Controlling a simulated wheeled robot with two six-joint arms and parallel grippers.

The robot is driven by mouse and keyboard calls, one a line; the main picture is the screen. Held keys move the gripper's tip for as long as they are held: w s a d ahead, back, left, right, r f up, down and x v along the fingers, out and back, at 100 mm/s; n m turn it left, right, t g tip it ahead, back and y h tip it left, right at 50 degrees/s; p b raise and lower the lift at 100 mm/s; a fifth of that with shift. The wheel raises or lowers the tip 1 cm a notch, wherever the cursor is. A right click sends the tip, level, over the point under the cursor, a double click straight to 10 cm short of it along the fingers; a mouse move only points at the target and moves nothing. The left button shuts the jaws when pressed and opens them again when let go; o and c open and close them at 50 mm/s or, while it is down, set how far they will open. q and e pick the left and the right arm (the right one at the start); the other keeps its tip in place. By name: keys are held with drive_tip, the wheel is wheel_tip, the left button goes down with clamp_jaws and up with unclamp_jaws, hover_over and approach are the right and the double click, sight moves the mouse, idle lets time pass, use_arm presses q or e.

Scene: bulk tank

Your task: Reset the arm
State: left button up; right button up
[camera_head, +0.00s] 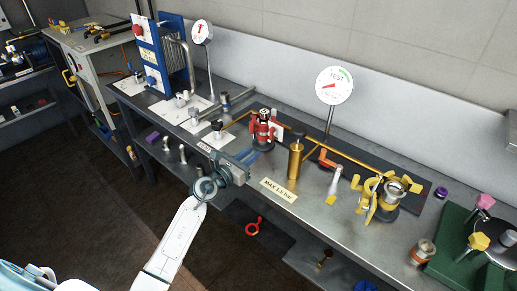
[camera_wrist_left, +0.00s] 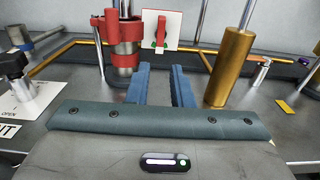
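My left gripper (camera_head: 250,156) reaches in from the lower left in the head view, over the front part of the bench. Its two blue fingers (camera_wrist_left: 161,88) show in the left wrist view with a clear gap between them and nothing in the gap. They point toward a red-clamped metal fitting (camera_head: 264,129), which also shows in the left wrist view (camera_wrist_left: 124,52), slightly left of the fingers. A brass cylinder (camera_head: 295,160) stands to the right of the gripper. My right gripper is not seen in either view.
The steel bench (camera_head: 325,205) carries a TEST gauge (camera_head: 334,86), a yellow-clamped fitting (camera_head: 388,197) and a blue plate stack (camera_head: 163,55). A green base (camera_head: 470,255) with coloured knobs stands at the right. A red ring tool (camera_head: 253,227) lies on the lower shelf.

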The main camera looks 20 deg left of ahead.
use_arm(q)
drive_tip(key=shift+s+a, duration=0.15)
drive_tip(key=shift+s, duration=0.3)
